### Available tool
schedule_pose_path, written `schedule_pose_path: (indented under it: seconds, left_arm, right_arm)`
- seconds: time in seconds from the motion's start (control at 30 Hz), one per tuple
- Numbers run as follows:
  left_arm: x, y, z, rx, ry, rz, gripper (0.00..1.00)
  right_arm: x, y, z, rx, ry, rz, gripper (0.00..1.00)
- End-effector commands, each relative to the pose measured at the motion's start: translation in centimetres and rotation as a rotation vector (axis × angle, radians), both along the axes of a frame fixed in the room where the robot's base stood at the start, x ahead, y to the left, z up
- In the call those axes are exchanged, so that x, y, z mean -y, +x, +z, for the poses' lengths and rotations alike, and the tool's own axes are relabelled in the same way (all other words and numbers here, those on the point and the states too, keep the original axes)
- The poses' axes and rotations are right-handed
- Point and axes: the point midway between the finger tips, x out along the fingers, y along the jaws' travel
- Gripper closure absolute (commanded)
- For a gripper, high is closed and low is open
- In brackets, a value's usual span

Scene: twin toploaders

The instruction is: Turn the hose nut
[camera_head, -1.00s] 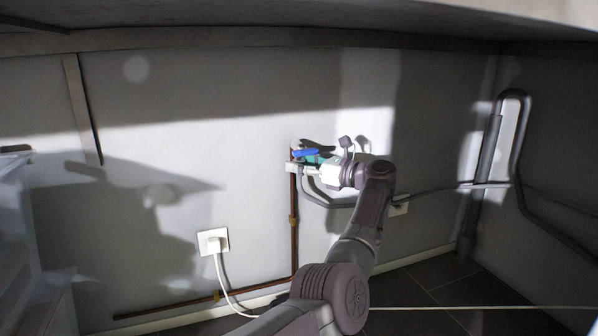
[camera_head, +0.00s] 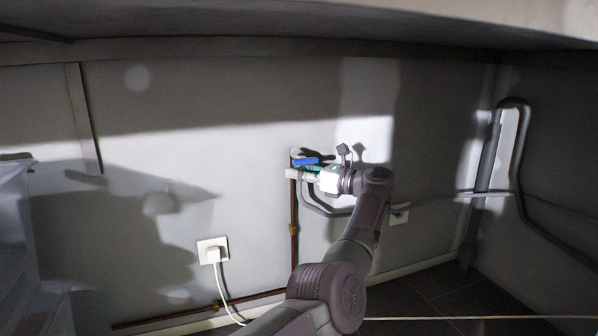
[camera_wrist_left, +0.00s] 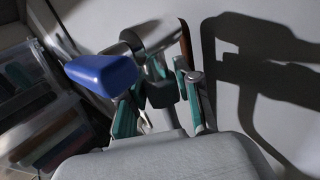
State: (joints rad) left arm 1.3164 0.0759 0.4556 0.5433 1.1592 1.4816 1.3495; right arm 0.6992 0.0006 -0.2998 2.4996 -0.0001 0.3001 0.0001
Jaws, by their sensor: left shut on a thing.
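The tap has a blue lever (camera_head: 305,161) and a metal body on the copper pipe by the back wall. In the left wrist view the blue lever (camera_wrist_left: 102,72) is at the left, in front of the metal tap body (camera_wrist_left: 155,35). The dark hose nut (camera_wrist_left: 160,93) sits below the tap body, between teal finger pads. My left gripper (camera_head: 311,174) is shut on it; its fingers (camera_wrist_left: 158,100) lie on either side. In the head view my gripper and wrist hide the nut. My right gripper is not in view.
A grey hose (camera_head: 425,204) runs along the wall to the right, near a bent standing pipe (camera_head: 488,160). A copper pipe (camera_head: 294,222) drops below the tap. A white plug and socket (camera_head: 212,250) are lower left. Clear bins (camera_wrist_left: 45,110) stand at the left.

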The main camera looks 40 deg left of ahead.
Motion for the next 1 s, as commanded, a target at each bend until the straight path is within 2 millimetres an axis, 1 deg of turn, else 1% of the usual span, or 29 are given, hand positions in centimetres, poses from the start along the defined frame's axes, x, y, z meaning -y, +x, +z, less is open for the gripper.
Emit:
schedule_pose_path:
  seconds: [0.13, 0.5, 0.53, 0.67, 0.7, 1.0]
  left_arm:
    - [-0.01, 0.07, 0.12, 0.0, -0.002, 0.026, 1.0]
    - [0.07, 0.0, 0.03, 0.003, 0.002, 0.037, 1.0]
    - [0.08, 0.01, 0.03, 0.003, 0.002, 0.037, 0.65]
    - [0.08, 0.0, 0.03, 0.003, 0.002, 0.037, 0.43]
    - [0.07, -0.01, 0.03, 0.003, 0.002, 0.037, 0.4]
    - [0.06, -0.01, 0.0, 0.002, 0.002, 0.036, 0.4]
  right_arm:
    - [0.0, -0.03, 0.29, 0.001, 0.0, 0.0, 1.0]
    - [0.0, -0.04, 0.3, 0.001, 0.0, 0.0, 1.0]
    - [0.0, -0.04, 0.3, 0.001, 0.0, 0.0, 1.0]
    - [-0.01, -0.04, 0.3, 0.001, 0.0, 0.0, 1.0]
    - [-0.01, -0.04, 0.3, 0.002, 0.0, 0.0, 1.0]
    - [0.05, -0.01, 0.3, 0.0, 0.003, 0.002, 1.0]
